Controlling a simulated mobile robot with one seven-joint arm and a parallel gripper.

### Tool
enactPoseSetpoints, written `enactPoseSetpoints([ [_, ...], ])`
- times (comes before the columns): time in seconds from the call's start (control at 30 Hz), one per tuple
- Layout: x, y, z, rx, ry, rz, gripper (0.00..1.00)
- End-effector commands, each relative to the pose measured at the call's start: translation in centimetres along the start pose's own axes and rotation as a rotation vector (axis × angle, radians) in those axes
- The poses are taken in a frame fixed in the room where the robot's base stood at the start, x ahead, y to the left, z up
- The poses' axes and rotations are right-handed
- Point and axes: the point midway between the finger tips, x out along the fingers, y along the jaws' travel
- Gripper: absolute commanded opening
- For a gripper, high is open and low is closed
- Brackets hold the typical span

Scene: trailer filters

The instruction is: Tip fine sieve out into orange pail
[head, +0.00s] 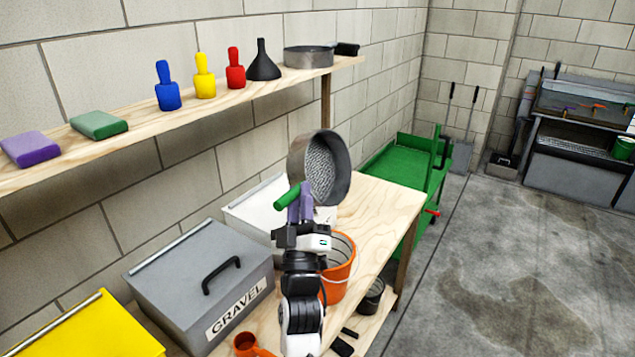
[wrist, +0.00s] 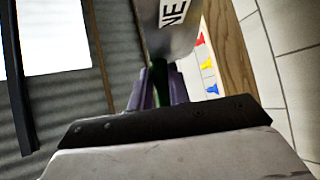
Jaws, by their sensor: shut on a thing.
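The fine sieve (head: 344,178) is a round grey metal pan with a green handle (head: 287,197). My gripper (head: 300,205) is shut on that handle and holds the sieve up above the bench. The sieve is tipped on its side, its open face and grey mesh turned towards the right and the head camera. I cannot tell whether anything lies in it. The orange pail (head: 342,285) stands on the bench below, partly hidden behind my arm. In the wrist view the sieve's side (wrist: 172,30) shows letters "NE", with the green handle between my purple fingers (wrist: 158,92).
A grey GRAVEL bin (head: 190,285), a yellow bin (head: 85,330) and a white bin (head: 245,212) stand along the wall. An orange scoop (head: 250,345) lies in front. A shelf (head: 150,140) above holds several tools and another round pan (head: 308,57).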

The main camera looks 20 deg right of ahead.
Motion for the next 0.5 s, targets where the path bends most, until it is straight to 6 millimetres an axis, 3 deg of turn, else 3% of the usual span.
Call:
enactPoseSetpoints([
  [0.27, -0.37, 0.34, 0.25, -0.044, -0.009, -0.037, 0.00],
  [0.5, 0.25, 0.85, -0.32, -0.172, -0.023, -0.194, 0.00],
])
